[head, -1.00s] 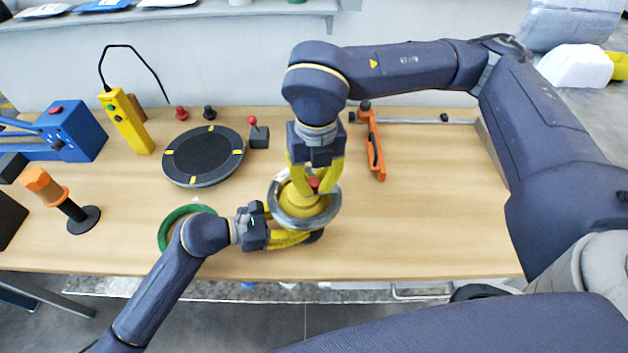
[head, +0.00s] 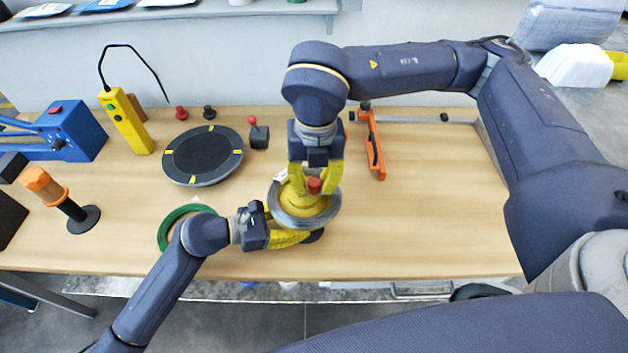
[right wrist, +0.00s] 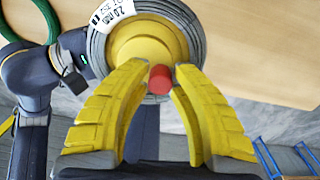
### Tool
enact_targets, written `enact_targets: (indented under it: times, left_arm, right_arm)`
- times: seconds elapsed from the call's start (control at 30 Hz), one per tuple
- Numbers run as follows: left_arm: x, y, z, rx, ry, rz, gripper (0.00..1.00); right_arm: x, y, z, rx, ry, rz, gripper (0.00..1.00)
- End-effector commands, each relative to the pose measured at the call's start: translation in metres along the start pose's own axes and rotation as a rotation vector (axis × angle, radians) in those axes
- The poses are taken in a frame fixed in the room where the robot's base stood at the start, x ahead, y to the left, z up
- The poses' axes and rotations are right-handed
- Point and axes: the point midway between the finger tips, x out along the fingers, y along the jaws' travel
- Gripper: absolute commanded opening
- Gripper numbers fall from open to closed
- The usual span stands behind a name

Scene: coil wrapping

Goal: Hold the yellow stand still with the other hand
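The yellow stand (head: 297,204) is on the table near its front edge, with a grey wire coil (head: 305,223) around it. The coil has a white label (right wrist: 112,14) in the right wrist view. A red knob (head: 314,186) is on top of the stand. My right gripper (head: 315,187) points at the stand from behind, open, with its fingertips apart on either side of the red knob (right wrist: 160,79). My left gripper (head: 283,227) comes in low from the left, its fingers around the stand's lower part. The coil hides their contact.
A green ring (head: 176,222) lies beside the left gripper. A black turntable (head: 203,154), a red-topped switch (head: 258,133) and an orange tool (head: 373,145) are behind. An orange-handled tool (head: 48,187) stands at the left. The table's right side is clear.

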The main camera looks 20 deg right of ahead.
Motion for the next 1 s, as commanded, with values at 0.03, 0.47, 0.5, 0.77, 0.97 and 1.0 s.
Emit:
enact_targets:
  times: [0.03,0.47,0.5,0.77,0.97,1.0]
  left_arm:
    - [0.000,0.001,-0.002,0.000,0.003,0.003,0.14]
    - [-0.001,0.002,-0.001,0.000,0.003,0.004,0.14]
    - [-0.001,0.002,-0.001,0.000,0.003,0.004,0.14]
    - [-0.001,0.002,-0.001,0.001,0.003,0.004,0.14]
    - [-0.001,0.002,-0.001,0.001,0.003,0.004,0.14]
    - [-0.001,0.002,-0.001,0.001,0.003,0.004,0.14]
  right_arm:
    - [0.000,0.000,0.000,0.000,0.000,0.000,0.28]
    - [-0.001,0.000,0.000,0.000,-0.001,0.000,0.46]
    - [-0.003,0.000,0.000,0.000,-0.001,0.000,0.46]
    - [-0.037,0.001,0.001,0.000,-0.005,0.002,0.46]
    - [-0.073,0.000,0.001,0.000,-0.005,0.002,0.46]
    - [-0.079,0.000,0.001,0.001,-0.004,0.001,0.46]
